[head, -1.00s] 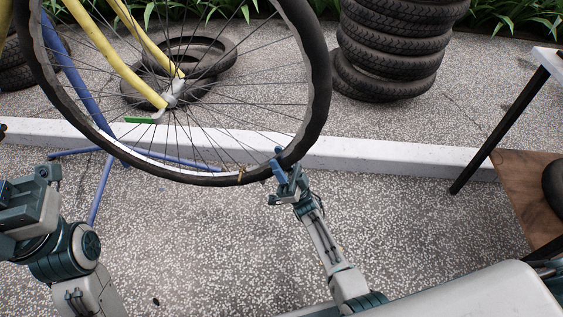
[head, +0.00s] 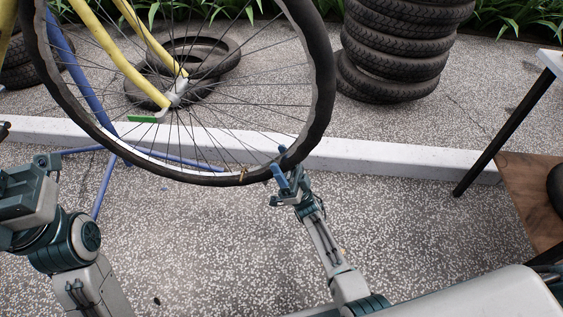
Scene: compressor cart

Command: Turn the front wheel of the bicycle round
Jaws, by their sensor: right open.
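The front wheel (head: 318,128) of the bicycle fills the upper left of the head view, with a black tyre, thin spokes and a silver hub (head: 178,93). The yellow fork (head: 123,57) runs down to the hub. A small tan mark (head: 243,175) shows at the bottom of the rim. My right gripper (head: 281,167) is open at the lower right of the wheel, its blue fingers by the tyre; I cannot tell whether they touch it. My left arm is at the left edge, left of and below the wheel; its gripper (head: 30,178) shows only partly and its fingers are unclear.
A blue stand (head: 105,185) spreads its legs under the bicycle. A white kerb (head: 400,160) crosses behind the wheel. Stacked tyres (head: 400,50) stand at the back right, and a loose tyre (head: 225,50) lies behind the wheel. A black-legged table (head: 505,130) stands at right.

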